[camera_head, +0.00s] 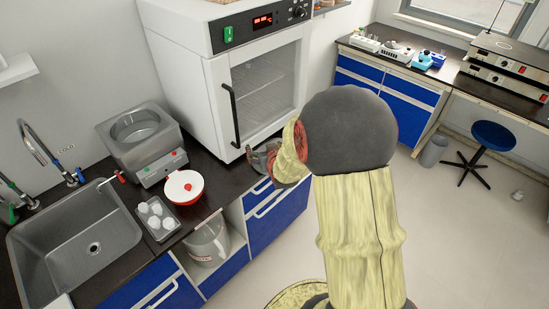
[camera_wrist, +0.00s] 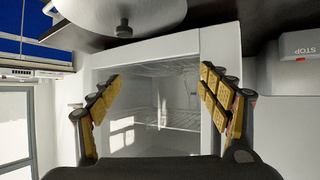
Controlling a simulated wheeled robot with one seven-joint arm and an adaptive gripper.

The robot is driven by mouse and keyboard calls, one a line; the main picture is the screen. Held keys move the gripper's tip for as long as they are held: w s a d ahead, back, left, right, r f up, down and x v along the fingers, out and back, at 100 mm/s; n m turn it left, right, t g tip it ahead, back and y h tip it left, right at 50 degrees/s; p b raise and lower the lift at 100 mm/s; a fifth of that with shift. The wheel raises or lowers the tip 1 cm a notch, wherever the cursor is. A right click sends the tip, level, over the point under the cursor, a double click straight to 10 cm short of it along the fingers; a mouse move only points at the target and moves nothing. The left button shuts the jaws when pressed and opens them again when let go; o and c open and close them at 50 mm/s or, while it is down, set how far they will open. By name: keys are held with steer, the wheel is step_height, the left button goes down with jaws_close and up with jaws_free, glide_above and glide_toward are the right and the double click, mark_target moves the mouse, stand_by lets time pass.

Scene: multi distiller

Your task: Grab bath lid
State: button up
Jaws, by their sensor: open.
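The white oven (camera_head: 232,70) with a glass door stands right of the bath. A tray of small white pieces (camera_head: 158,218) lies left of the lid. A sink (camera_head: 76,250) with taps is at the left. A white jug (camera_head: 208,243) stands in the shelf below.

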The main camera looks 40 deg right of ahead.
steer(key=o, duration=0.5)
steer(key=shift+m+t+h, duration=0.5)
steer(key=shift+t+h, duration=0.1)
steer(key=shift+h, duration=0.2)
steer(key=d+f, duration=0.2)
steer(key=s+d+f, duration=0.1)
steer(key=f, duration=0.1)
steer(key=s+d+f, duration=0.1)
steer(key=d+f, duration=0.1)
steer(key=f, duration=0.1)
steer(key=shift+s+d, duration=0.1)
steer(key=shift+d, duration=0.25)
steer(key=shift+w+d+f, duration=0.2)
steer(key=shift+f, duration=0.05)
steer(key=shift+b+x, duration=1.1)
steer(key=shift+x, duration=2.4)
